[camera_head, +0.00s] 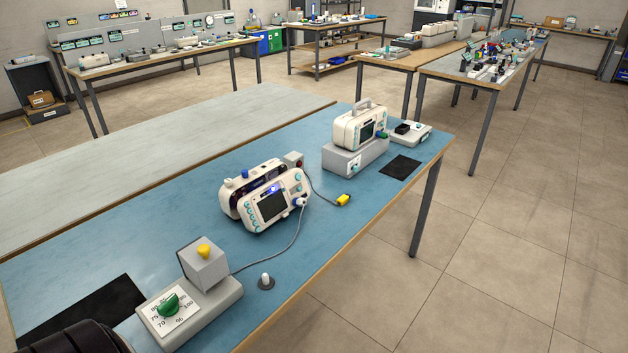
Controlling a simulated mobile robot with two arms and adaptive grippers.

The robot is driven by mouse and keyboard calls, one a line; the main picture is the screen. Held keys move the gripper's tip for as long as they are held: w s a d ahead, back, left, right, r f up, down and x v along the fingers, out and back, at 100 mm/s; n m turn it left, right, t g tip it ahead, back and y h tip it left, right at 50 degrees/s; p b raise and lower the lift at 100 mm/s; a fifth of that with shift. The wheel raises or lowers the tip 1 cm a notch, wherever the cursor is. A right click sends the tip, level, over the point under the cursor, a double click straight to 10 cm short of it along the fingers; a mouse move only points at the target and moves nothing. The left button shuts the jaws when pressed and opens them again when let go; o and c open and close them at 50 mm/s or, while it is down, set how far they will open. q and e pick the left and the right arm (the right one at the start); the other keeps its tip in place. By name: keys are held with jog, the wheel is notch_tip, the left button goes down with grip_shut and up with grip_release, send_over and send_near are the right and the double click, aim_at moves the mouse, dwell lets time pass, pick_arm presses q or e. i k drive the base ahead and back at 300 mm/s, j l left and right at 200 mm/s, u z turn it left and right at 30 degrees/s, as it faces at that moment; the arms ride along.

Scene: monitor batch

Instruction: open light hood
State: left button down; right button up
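A grey box-shaped hood (204,268) with a yellow knob (204,250) on it sits on a light grey base unit (213,306) at the front of the blue table. It appears closed, and its inside is hidden. A green dial (168,304) stands on a white scale plate at the left end of the base. A cable runs from the unit toward a white monitor (270,205). No gripper shows in the head view. Only a dark rounded part, cut off by the frame, shows at the bottom left corner; I cannot tell what it is.
A small white-tipped peg (266,281) on a dark round foot stands right of the unit. A yellow connector (343,200) lies near the table's right edge. Another monitor (360,127) stands on a grey block (345,160). Black mats (400,167) lie flat. Bare table lies left of the monitors.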

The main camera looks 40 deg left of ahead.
aim_at(204, 264)
jog(key=u, duration=1.85)
jog(key=k, duration=0.05)
